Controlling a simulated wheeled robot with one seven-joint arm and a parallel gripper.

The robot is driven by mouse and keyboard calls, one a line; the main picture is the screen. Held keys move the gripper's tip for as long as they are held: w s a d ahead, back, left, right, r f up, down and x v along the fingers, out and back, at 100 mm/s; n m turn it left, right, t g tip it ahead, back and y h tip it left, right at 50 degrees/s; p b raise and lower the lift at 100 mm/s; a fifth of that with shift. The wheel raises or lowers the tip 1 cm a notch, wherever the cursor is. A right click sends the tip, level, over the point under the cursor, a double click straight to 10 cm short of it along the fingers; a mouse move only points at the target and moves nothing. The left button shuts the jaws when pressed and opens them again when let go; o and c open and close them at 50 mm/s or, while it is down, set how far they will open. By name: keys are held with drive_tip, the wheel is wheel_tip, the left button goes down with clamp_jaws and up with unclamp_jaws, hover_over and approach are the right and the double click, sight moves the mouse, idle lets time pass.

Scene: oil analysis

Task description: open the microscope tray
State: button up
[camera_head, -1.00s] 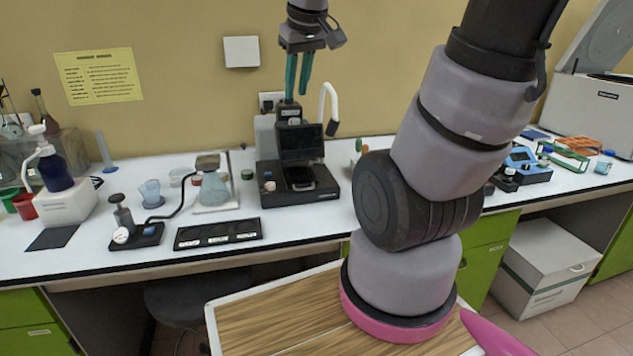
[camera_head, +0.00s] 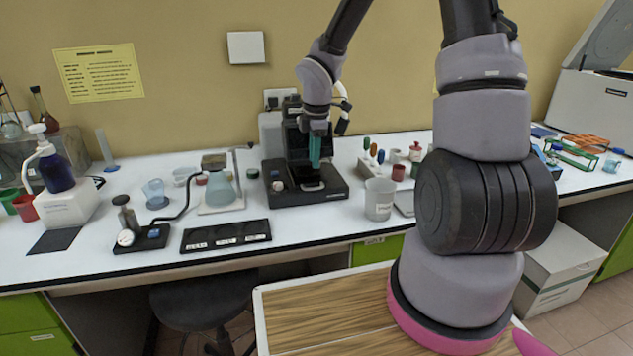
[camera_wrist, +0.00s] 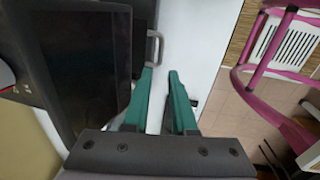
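The microscope is the black instrument (camera_head: 272,182) with a dark screen on the white bench, left of my arm in the head view. In the wrist view its dark screen (camera_wrist: 85,65) fills the left side. A grey, bracket-shaped handle (camera_wrist: 157,46) sticks out from its front edge. My gripper (camera_head: 316,168) points down in front of the microscope, low over its base. In the wrist view its two teal fingers (camera_wrist: 160,72) are a little apart with nothing between them. The handle lies just beyond the fingertips, nearer the left one. Whether they touch is unclear.
A grey beaker (camera_head: 379,205) stands just right of the microscope, with several small bottles behind it. A flask on a stand (camera_head: 220,188) and a black slotted tray (camera_head: 226,235) are to its left. A pink stool or chair frame (camera_wrist: 262,75) shows beyond the bench edge.

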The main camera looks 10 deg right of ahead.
sight(313, 188)
drive_tip(key=f, duration=0.3)
drive_tip(key=w+f, duration=0.1)
drive_tip(key=f, duration=0.4)
drive_tip(key=shift+w+f, duration=0.25)
drive_tip(key=shift+f, duration=0.15)
clamp_jaws()
idle(0.9)
